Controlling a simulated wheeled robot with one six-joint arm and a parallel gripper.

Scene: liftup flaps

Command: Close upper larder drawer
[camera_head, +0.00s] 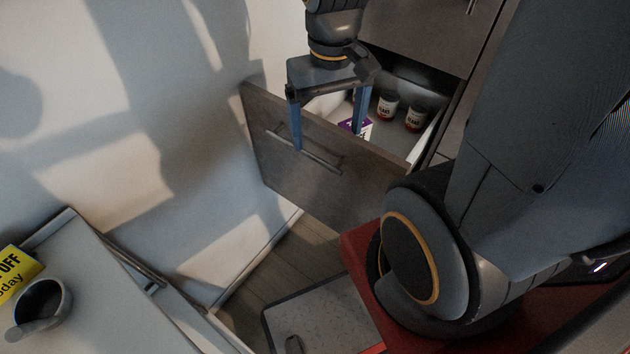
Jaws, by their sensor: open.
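The upper larder drawer (335,170) is pulled out of the cabinet, with a dark wood front and a long bar handle (310,155). My gripper (328,142) is open and points down at the drawer front. One blue finger is on the outer side near the handle and the other is on the inner side. I cannot tell whether either finger touches the front or handle. Inside the drawer are jars (387,105) with dark lids and a purple and white box (358,128), partly hidden by a finger.
The cabinet's upper front (425,35) stands above and behind the drawer. A white wall (140,100) is at the left. Wooden floor (285,262) shows below the drawer.

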